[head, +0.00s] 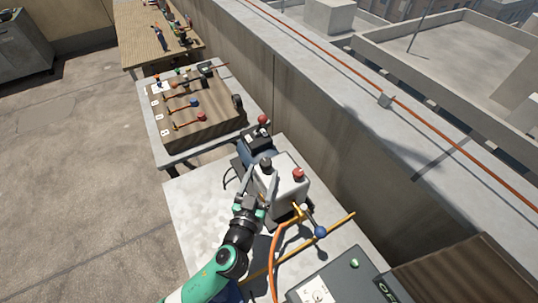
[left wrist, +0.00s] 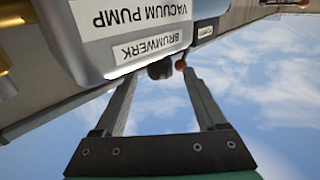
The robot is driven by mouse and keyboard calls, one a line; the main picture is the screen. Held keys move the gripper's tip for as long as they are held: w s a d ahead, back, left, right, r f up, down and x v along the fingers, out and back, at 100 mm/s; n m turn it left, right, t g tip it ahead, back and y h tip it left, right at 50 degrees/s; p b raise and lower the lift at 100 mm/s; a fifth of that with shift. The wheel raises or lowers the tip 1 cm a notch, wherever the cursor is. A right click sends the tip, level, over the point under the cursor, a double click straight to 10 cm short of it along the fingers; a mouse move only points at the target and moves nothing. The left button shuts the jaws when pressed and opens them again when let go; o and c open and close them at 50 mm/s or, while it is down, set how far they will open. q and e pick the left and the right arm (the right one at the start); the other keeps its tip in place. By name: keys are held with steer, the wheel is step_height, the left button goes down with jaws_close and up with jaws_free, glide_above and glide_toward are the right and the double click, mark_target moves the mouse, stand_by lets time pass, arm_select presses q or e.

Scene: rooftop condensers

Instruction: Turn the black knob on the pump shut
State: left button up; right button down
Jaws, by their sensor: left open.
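The vacuum pump (head: 287,187) is a pale grey box with a dark blue motor (head: 250,150) behind it, on a light table. Its black knob (head: 266,163) stands on top, and a red knob (head: 298,174) is to the right. My left gripper (head: 262,178) is open at the near left side of the pump, its fingers directed at the black knob. In the left wrist view the black knob (left wrist: 160,70) shows beyond and between the open fingertips, partly hidden by the pump body (left wrist: 130,40). Contact cannot be told. My right gripper is not in view.
An orange hose (head: 279,246) and a blue-ended lever (head: 320,231) are at the pump's near right. A dark panel (head: 345,280) is in front. A board with several levers (head: 195,115) stands behind. A parapet wall (head: 340,150) runs along the right.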

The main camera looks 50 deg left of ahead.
mark_target(268, 159)
arm_select(q)
steer(key=x, duration=0.7)
steer(key=shift+w+a, duration=0.15)
steer(key=shift+w, duration=0.1)
jaws_close()
